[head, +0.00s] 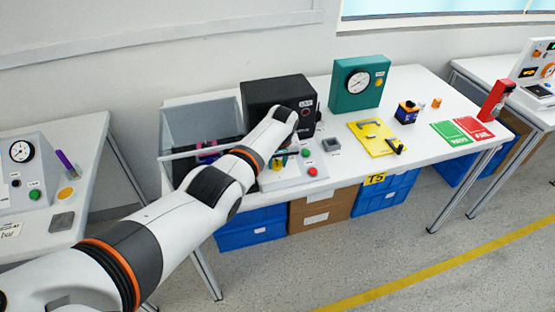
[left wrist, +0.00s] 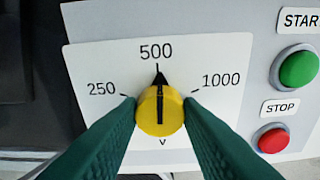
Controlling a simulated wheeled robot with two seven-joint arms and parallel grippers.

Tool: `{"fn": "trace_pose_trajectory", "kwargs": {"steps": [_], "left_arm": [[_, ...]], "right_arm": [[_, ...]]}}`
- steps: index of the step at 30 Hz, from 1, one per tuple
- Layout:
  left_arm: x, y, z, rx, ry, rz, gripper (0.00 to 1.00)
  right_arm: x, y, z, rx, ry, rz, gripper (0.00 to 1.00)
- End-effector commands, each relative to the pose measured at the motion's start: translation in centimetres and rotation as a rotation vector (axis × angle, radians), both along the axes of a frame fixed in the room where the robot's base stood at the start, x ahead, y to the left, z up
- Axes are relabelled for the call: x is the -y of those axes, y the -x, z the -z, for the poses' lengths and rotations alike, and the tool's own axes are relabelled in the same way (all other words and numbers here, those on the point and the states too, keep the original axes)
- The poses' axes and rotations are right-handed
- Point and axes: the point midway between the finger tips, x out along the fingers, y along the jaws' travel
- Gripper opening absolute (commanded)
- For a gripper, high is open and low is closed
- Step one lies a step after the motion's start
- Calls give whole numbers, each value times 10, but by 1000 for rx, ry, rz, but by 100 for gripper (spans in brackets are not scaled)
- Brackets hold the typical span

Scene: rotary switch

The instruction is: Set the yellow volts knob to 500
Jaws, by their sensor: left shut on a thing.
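The yellow volts knob (left wrist: 170,117) sits on a white dial plate (left wrist: 95,62) marked 250, 500 and 1000, with a V below. Its black pointer stands nearly straight up at the 500 mark. My left gripper (left wrist: 160,108) has its two green fingers on either side of the knob and is shut on it. In the head view my left arm reaches to the grey control panel (head: 316,183) on the table and hides most of the dial. My right gripper is not in view.
Beside the dial are a green START button (left wrist: 299,69) and a red STOP button (left wrist: 273,140). A black box (head: 262,92) stands behind the panel, a grey bin (head: 195,118) to its left. A yellow plate (head: 372,139) lies to the right.

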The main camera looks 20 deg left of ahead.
Motion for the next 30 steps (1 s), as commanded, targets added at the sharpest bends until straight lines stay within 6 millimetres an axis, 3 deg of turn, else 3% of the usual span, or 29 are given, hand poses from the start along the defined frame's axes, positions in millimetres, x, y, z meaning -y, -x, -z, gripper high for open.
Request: {"fn": "trace_pose_trajectory", "kwargs": {"steps": [20, 21, 24, 30], "left_arm": [[0, 0, 0, 12, 17, -61, 9], [0, 0, 0, 12, 17, -61, 35], [0, 0, 0, 12, 17, -61, 52], [0, 0, 0, 12, 17, -60, 54]], "right_arm": [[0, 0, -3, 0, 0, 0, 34], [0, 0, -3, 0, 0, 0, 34], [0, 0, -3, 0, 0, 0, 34], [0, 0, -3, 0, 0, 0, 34]]}}
